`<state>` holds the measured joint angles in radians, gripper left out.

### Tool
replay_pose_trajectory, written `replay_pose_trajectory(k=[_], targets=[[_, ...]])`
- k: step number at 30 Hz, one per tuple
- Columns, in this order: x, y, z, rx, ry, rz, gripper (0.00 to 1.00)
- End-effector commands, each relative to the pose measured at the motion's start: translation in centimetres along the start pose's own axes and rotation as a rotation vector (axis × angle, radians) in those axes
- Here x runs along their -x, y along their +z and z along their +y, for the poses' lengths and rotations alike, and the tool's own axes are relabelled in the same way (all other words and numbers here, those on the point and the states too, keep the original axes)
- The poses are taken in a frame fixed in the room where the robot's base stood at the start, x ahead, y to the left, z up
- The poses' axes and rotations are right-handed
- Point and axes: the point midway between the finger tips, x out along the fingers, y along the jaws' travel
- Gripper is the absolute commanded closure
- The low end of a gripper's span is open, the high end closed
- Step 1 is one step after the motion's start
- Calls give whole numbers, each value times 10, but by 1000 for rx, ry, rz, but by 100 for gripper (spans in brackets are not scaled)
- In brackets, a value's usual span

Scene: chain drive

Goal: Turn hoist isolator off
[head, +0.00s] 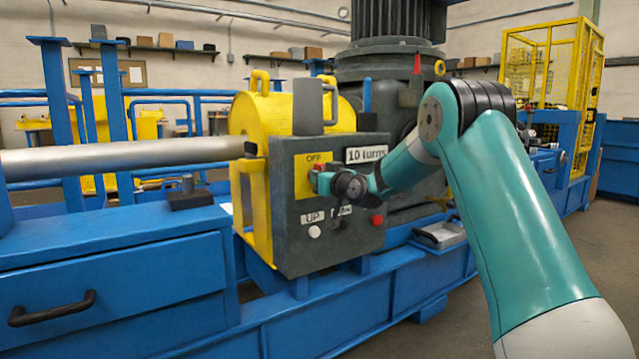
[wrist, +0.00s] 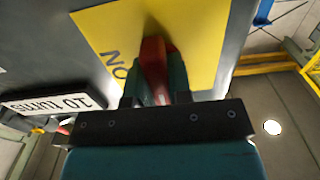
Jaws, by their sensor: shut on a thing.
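The hoist isolator has a red handle (wrist: 154,58) on a yellow plate (wrist: 205,35); the plate also shows in the head view (head: 302,185). The plate reads OFF at its top in the head view. ON shows beside the handle in the wrist view, rotated. My gripper (wrist: 158,82) is shut on the red handle, one finger on each side. In the head view my gripper (head: 318,181) is at the plate and hides most of the handle, so I cannot tell its exact angle there.
The plate is on a grey control box (head: 290,255) with a white button (head: 314,231) under UP and a red button (head: 377,220) at the lower right. A "10 turns" sign (head: 367,154) is close above my wrist. A yellow guard (head: 255,115) stands behind the box.

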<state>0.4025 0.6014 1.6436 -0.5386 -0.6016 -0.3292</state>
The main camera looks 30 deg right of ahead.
Motion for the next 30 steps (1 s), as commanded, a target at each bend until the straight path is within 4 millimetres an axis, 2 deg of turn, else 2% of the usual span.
replay_pose_trajectory(k=[14, 15, 18, 26, 30], targets=[[0, 1, 0, 14, 1, -3, 100], [0, 1, 0, 14, 1, -3, 74], [0, 1, 0, 14, 1, -2, 55], [1, 0, 0, 12, 0, -1, 55], [11, -1, 1, 13, 2, -2, 55]])
